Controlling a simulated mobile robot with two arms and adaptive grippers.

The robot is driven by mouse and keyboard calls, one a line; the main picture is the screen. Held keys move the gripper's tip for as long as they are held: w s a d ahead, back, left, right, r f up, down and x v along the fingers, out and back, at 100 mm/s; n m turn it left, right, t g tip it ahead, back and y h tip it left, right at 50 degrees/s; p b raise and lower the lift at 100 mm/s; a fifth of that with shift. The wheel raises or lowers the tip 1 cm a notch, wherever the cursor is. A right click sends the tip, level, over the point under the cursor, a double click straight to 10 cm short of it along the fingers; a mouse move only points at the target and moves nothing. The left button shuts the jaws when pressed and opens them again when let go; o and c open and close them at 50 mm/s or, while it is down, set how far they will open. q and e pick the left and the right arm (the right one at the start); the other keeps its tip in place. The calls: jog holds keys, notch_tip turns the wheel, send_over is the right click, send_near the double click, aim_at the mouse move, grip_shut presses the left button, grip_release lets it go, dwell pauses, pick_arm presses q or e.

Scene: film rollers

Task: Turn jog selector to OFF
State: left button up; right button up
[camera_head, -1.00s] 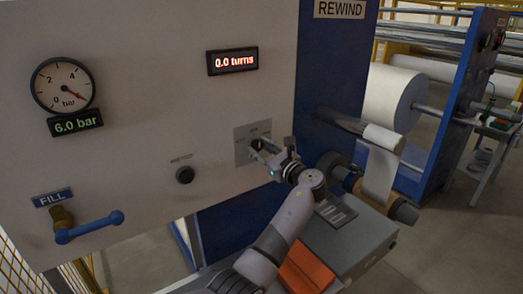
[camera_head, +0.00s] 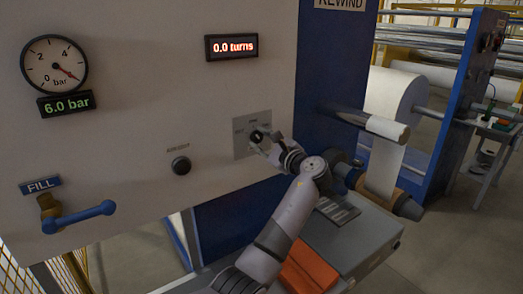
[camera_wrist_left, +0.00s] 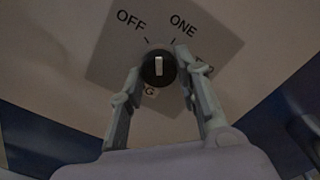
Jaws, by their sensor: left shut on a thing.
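The jog selector is a round black knob (camera_wrist_left: 150,80) with a white pointer line, set on a square grey plate (camera_head: 240,151) on the pale panel. In the left wrist view, the pointer stands straight up, between the OFF and ONE marks. The OFF label (camera_wrist_left: 131,20) is upper left, and other labels are partly covered by the fingers. My left gripper (camera_head: 258,139) is at the knob, one finger on each side, shut on it; the wrist view shows the fingers (camera_wrist_left: 158,66) flanking it. My right gripper is not in view.
A black push button (camera_head: 181,165) sits left of the plate. A blue lever handle (camera_head: 80,217), a pressure gauge (camera_head: 54,66) and a red turns display (camera_head: 231,47) are farther off. A roller with white film (camera_head: 384,165) stands to the right.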

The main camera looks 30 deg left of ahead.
pick_arm(q)
jog(key=n+b, duration=0.3)
jog(key=shift+f, duration=0.2)
jog(key=shift+r+n+b, duration=0.2)
jog(key=shift+n+b, duration=0.8)
jog(key=shift+n, duration=0.4)
jog(key=o, duration=1.1)
jog(key=shift+r, duration=0.1)
jog(key=shift+o, duration=0.2)
jog(key=v, duration=1.2)
